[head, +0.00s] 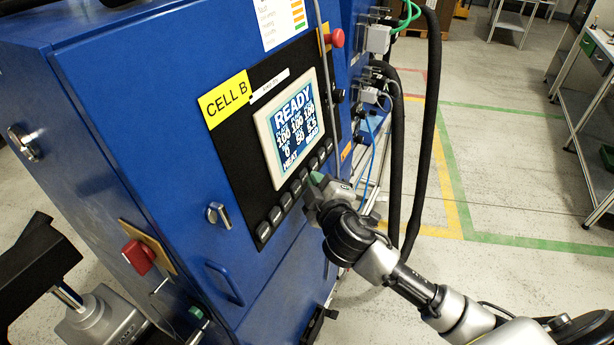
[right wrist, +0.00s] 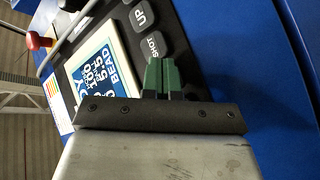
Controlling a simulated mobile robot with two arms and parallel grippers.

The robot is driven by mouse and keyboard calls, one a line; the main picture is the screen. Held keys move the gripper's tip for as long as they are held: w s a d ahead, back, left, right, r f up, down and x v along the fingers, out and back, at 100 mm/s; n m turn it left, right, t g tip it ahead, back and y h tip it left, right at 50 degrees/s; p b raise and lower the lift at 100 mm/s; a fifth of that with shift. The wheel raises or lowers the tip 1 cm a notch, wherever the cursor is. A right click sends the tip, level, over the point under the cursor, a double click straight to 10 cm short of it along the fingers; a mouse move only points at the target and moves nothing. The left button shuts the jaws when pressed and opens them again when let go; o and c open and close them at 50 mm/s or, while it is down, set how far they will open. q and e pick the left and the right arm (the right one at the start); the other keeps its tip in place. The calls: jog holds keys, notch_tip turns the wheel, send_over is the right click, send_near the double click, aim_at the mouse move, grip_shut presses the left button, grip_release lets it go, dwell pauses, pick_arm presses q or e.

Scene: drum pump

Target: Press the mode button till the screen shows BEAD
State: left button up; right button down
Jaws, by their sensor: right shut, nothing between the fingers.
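A row of dark buttons (head: 285,200) runs under the screen; I cannot read a mode label. My right gripper (head: 317,179) is shut and empty at this row. Its green fingertips (right wrist: 161,72) are beside the SHOT button (right wrist: 153,46); contact is unclear. My left gripper (head: 196,312) is low at the left, its fingers partly hidden.
A red knob (head: 335,38) is right of the panel, and a red switch (head: 138,256) is low on the cabinet. Black hoses (head: 427,130) hang at its right side.

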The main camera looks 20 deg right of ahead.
jog(key=shift+s+d, duration=0.1)
jog(key=shift+s+d+r, duration=0.15)
jog(key=shift+s+d, duration=0.25)
jog(key=shift+s, duration=0.1)
jog(key=s+d, duration=0.1)
jog(key=s, duration=0.1)
jog(key=s+d+r+p, duration=0.1)
jog(key=d, duration=0.1)
jog(key=shift+s+d, duration=0.15)
jog(key=shift+s, duration=0.2)
jog(key=shift+f, duration=0.1)
dwell(0.6)
